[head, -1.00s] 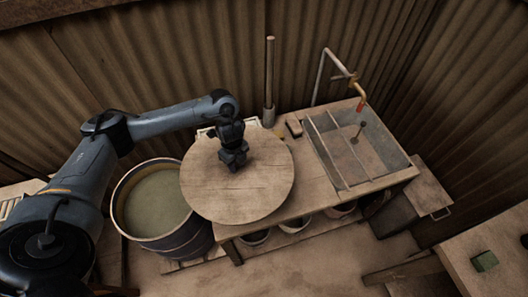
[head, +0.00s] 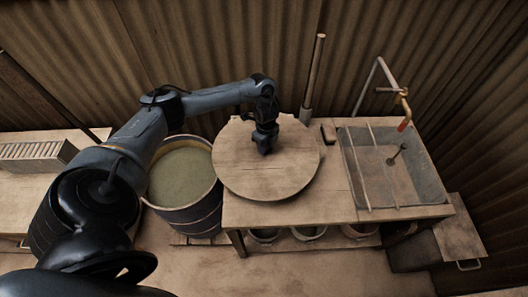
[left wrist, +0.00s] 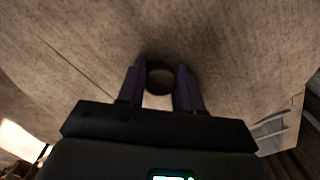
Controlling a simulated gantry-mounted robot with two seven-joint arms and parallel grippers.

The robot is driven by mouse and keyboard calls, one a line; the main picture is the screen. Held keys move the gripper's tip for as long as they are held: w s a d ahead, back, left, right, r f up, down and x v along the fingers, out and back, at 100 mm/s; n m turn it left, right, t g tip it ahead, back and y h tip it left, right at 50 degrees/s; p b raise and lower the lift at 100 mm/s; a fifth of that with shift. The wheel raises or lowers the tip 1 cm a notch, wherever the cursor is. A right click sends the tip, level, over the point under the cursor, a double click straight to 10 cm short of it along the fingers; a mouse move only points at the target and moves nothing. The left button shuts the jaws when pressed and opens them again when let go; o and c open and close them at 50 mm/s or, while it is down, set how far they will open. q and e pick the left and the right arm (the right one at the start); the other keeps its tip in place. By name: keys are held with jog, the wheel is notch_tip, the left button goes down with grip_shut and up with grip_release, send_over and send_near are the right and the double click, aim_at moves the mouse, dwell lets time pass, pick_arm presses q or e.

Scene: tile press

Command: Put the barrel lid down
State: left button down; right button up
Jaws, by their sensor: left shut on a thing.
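The barrel lid (head: 240,165) is a round flat wooden disc. In the head view it is over the left part of the wooden table, and its left edge reaches toward the barrel. My left gripper (head: 264,150) is above the lid's middle, shut on its knob. In the left wrist view the dark round knob (left wrist: 159,80) is between the two fingers, and the lid's wood fills most of the picture. The barrel (head: 183,200) stands open left of the table, with murky greenish liquid inside. I cannot tell whether the lid touches the tabletop. My right gripper is not in view.
A sink basin (head: 400,175) with a tap (head: 404,108) takes up the table's right part. A pole (head: 314,75) and a small block (head: 329,133) are at the back. Bare tabletop (head: 300,212) shows between lid and sink. Several buckets stand underneath.

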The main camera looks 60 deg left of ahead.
pick_arm(q)
jog(key=shift+w+a+f, duration=0.1)
jog(key=shift+a+f, duration=0.1)
jog(key=shift+a, duration=0.25)
jog(key=shift+w+a+f, duration=0.1)
jog(key=shift+a+f, duration=0.1)
jog(key=shift+a, duration=0.2)
jog(key=shift+f+b, duration=0.35)
jog(key=shift+f, duration=1.7)
jog(key=shift+f, duration=0.1)
jog(key=c, duration=0.7)
grip_release()
jog(key=shift+c, duration=0.2)
